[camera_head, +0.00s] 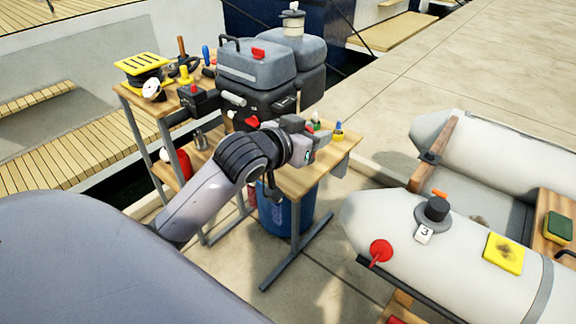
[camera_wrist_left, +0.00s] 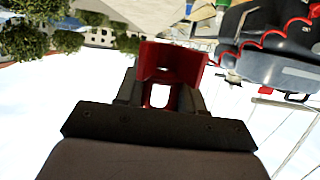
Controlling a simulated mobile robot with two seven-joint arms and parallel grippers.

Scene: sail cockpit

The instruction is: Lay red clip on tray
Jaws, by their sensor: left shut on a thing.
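My left gripper (camera_head: 317,140) is held out over the right part of the wooden workbench. In the left wrist view a red clip (camera_wrist_left: 172,62), a curved piece with openings in it, sits between the two dark fingers, which are shut on it. The gripper hides most of the clip in the head view. I cannot make out a tray for certain in either view. My right gripper is not in view.
A grey outboard motor (camera_head: 262,62) stands at the bench behind the gripper. Small bottles (camera_head: 338,130) stand near the bench's right end. A yellow slotted item (camera_head: 143,68) lies at its left end. A blue barrel (camera_head: 290,212) is below. An inflatable boat (camera_head: 455,240) lies right.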

